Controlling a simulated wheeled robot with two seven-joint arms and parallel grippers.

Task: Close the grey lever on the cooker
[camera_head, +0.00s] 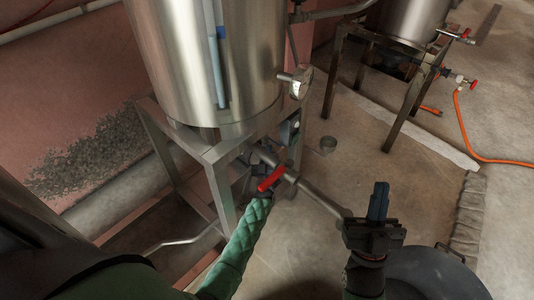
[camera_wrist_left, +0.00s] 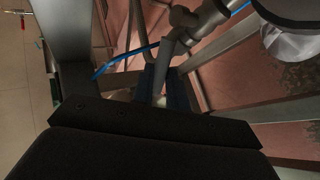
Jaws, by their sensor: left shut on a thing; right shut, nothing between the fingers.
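The cooker is a tall steel tank (camera_head: 205,65) on a grey metal stand (camera_head: 217,185) in the head view. Under it are pipe fittings and a red handle (camera_head: 271,179). In the left wrist view my left gripper (camera_wrist_left: 162,92) has its dark blue fingers shut on a grey lever (camera_wrist_left: 161,82). The lever runs up toward a grey pipe fitting (camera_wrist_left: 184,17). In the head view the grip is hard to make out among the dark parts below the tank. My right gripper (camera_head: 378,202) is shut and empty, right of the stand and apart from it.
A second steel vessel (camera_head: 408,18) on a stand is at the back right, with an orange hose (camera_head: 468,135). A dark round container (camera_head: 435,275) is at the lower right. A pipe runs from the cooker's underside toward my right gripper.

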